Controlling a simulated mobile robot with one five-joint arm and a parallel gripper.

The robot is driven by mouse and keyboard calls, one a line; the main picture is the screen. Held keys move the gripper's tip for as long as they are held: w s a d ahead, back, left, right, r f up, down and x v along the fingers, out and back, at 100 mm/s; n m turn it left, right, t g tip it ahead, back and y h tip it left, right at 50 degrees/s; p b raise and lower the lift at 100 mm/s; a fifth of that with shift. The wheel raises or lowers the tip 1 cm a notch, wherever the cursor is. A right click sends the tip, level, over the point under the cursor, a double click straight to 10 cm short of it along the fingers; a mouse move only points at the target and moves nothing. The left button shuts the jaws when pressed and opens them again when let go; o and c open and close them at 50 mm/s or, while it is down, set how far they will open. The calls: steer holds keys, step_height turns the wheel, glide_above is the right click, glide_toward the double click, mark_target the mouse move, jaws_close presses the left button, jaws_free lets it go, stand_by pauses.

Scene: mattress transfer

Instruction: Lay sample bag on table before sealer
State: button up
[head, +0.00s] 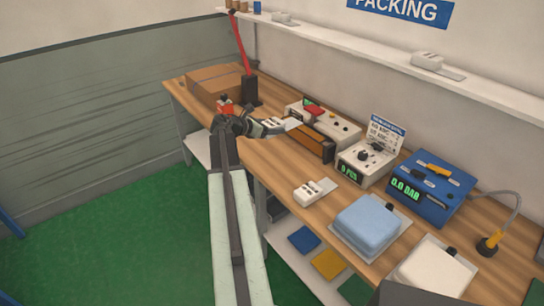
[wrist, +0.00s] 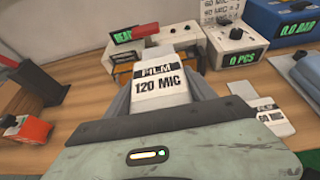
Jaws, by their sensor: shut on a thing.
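My gripper (head: 280,127) is shut on a white sample bag (wrist: 160,83) whose label reads FILM 120 MIC. In the head view the bag (head: 293,123) sticks out from the jaws, just left of and in front of the sealer (head: 345,131). The sealer, with a red handle and orange front, also shows in the wrist view (wrist: 120,52), just beyond the bag. Whether the bag touches the table (head: 275,158) is unclear.
A second film sample (head: 314,191) lies on the table to the right. The counter box (head: 366,162), blue gauge box (head: 432,187) and blue block (head: 367,220) stand farther right. A cardboard box (head: 214,84) and a red-handled tool (head: 249,90) stand at the far left.

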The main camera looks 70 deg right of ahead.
steer(key=b, duration=0.6)
glide_above(271, 161)
step_height(271, 161, down, 9)
steer(key=shift+d+r, duration=0.15)
steer(key=shift+d, duration=0.15)
step_height(271, 161, down, 9)
steer(key=b, duration=0.8)
steer(key=shift+b, duration=0.3)
steer(key=shift+f+b, duration=0.65)
steer(key=shift+f, duration=0.05)
steer(key=o, duration=1.6)
steer(key=shift+c, duration=0.2)
steer(key=shift+a+r, duration=0.1)
steer(key=shift+a, duration=0.05)
